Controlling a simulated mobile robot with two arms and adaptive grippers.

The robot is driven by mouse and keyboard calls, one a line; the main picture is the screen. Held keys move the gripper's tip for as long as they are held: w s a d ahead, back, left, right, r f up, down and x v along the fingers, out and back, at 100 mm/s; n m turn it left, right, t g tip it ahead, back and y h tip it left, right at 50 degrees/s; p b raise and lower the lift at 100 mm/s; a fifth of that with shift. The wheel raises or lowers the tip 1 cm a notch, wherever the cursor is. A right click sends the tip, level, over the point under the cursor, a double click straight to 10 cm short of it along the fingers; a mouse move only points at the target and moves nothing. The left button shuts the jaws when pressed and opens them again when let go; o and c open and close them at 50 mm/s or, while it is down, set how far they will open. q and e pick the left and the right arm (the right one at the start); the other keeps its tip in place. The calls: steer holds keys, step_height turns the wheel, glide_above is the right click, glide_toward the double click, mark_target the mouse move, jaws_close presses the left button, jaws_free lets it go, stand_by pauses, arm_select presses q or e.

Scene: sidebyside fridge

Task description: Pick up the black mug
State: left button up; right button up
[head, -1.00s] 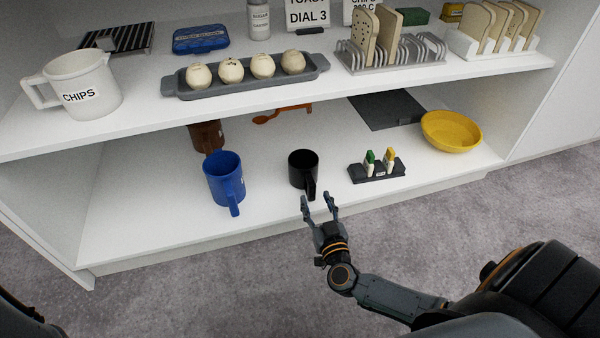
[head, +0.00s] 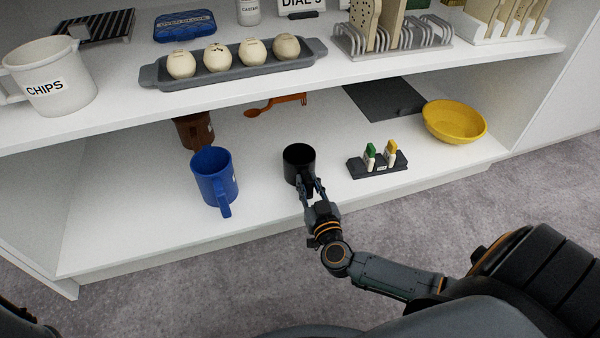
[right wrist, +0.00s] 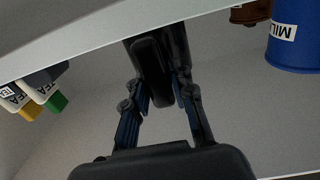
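The black mug (head: 299,164) stands upright on the lower shelf, its handle facing me. My right gripper (head: 312,184) is at the mug's near side with one finger on each side of the handle. The mug's body is mostly hidden there. The mug still rests on the shelf. My left gripper is not in view.
A blue mug (head: 214,177) stands to the left, with a brown mug (head: 194,131) behind it. A dark holder (head: 378,167) with green and yellow items is close on the right, beside a yellow bowl (head: 455,122). The upper shelf (head: 340,76) overhangs behind.

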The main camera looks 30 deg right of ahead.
jaws_close()
steer(key=shift+r, duration=0.1)
